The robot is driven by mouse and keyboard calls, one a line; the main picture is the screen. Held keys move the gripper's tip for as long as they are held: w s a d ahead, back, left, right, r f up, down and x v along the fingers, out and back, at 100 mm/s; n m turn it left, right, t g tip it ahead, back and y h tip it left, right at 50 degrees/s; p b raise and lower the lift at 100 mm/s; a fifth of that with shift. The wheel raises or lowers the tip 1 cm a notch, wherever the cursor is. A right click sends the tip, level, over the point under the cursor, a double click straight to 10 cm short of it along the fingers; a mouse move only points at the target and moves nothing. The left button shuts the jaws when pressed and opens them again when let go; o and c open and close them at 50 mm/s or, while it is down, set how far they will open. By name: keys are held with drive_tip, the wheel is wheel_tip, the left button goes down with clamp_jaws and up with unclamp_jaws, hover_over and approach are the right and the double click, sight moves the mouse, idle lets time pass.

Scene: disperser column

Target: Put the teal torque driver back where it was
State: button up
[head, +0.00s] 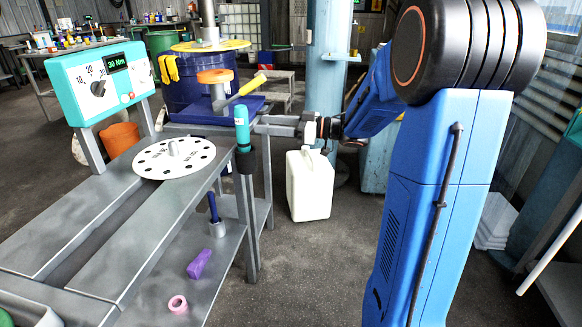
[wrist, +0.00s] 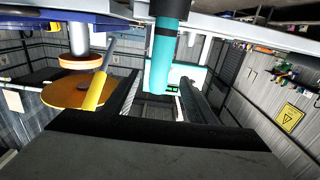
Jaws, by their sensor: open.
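The teal torque driver (head: 242,122) stands upright at the bench's right edge, teal handle up, with a black band and dark lower part beneath. My gripper (head: 259,125) reaches in level from the right, its fingertips at the handle. In the wrist view, which shows the scene upside down, the driver (wrist: 162,65) lies across the gap between the two dark fingers (wrist: 160,82). The jaws are open, with space visible on both sides of the handle. What holds the driver's lower end is unclear.
A teal display panel (head: 103,80) and a white holed disc (head: 160,163) stand on the grey bench. A blue drum (head: 195,90) and yellow handle (head: 252,85) are behind the gripper. A white canister (head: 309,185) stands right. A purple block (head: 200,264) and pink ring (head: 177,303) lie below.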

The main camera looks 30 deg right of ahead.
drive_tip(key=s+d+r+m+t+h, duration=0.2)
drive_tip(key=d+r+m+t+h, duration=0.35)
drive_tip(key=h, duration=0.85)
drive_tip(key=s+d+f+m+g+h, duration=0.2)
drive_tip(key=s+f+m+g+h, duration=0.4)
drive_tip(key=s, duration=0.6)
drive_tip(key=s+a+f+g+y, duration=0.1)
drive_tip(key=s+a+f, duration=0.2)
drive_tip(key=s, duration=0.4)
drive_tip(key=s+a+f+g+y, duration=0.2)
drive_tip(key=s+f, duration=0.3)
drive_tip(key=s, duration=0.3)
drive_tip(key=s+a+f+g+y, duration=0.2)
drive_tip(key=s+a+f, duration=0.2)
drive_tip(key=s, duration=0.3)
drive_tip(key=shift+s+n, duration=0.35)
drive_tip(key=shift+s, duration=0.05)
drive_tip(key=shift+d, duration=0.1)
